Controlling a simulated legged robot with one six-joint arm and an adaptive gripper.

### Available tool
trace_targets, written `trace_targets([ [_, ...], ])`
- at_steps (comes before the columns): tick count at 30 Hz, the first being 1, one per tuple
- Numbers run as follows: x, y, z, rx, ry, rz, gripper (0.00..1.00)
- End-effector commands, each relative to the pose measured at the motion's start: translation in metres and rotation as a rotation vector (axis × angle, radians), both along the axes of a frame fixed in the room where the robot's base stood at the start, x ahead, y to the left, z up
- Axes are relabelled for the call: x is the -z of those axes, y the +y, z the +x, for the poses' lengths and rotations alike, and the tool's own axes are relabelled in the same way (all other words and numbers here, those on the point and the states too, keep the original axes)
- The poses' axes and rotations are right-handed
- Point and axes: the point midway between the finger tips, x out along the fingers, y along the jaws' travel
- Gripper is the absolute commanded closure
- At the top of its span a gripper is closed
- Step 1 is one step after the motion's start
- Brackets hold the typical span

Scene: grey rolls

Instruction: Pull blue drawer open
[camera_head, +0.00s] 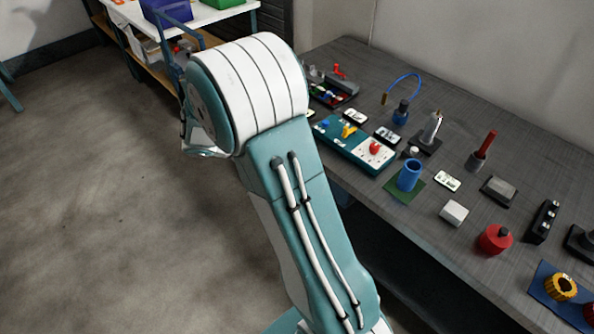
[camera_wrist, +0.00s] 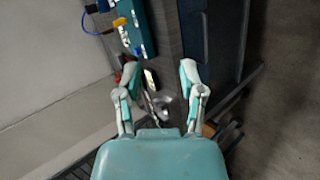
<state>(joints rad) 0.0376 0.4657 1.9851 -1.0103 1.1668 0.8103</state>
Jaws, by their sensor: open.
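My gripper (camera_wrist: 159,64) is open in the wrist view, its two teal-and-white fingers spread apart. No part of a drawer shows clearly between them. A dark blue panel (camera_wrist: 196,40) lies beyond the right finger, beside the grey table edge; I cannot tell whether it is the drawer front. In the head view my arm covers the middle, and my gripper's fingers are not clearly visible.
A grey workbench (camera_head: 530,120) with several small objects runs along the right, including a teal tray (camera_head: 340,151) and a blue cup (camera_head: 409,175). A shelf unit (camera_head: 218,12) with a dark blue bin (camera_head: 166,11) stands at the upper left. The floor (camera_head: 110,210) at left is clear.

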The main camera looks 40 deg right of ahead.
Motion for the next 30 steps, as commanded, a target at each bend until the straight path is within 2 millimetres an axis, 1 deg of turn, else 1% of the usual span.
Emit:
trace_targets([
  [1, 0.018, -0.006, 0.008, -0.006, 0.022, -0.040, 0.49],
  [5, 0.056, -0.021, 0.028, -0.034, 0.044, -0.149, 0.49],
  [6, 0.069, -0.025, 0.033, -0.046, 0.048, -0.180, 0.49],
  [8, 0.089, -0.030, 0.041, -0.066, 0.052, -0.227, 0.49],
  [9, 0.103, -0.034, 0.045, -0.080, 0.054, -0.255, 0.49],
  [11, 0.125, -0.038, 0.051, -0.107, 0.056, -0.297, 0.49],
  [15, 0.176, -0.046, 0.061, -0.175, 0.048, -0.381, 0.49],
  [18, 0.206, -0.049, 0.065, -0.220, 0.036, -0.421, 0.49],
  [21, 0.225, -0.051, 0.066, -0.250, 0.026, -0.446, 0.49],
  [23, 0.232, -0.051, 0.066, -0.262, 0.021, -0.454, 0.49],
  [26, 0.236, -0.054, 0.067, -0.269, 0.017, -0.458, 0.49],
  [29, 0.238, -0.064, 0.067, -0.267, 0.018, -0.458, 0.49],
  [30, 0.240, -0.070, 0.067, -0.266, 0.017, -0.458, 0.49],
])
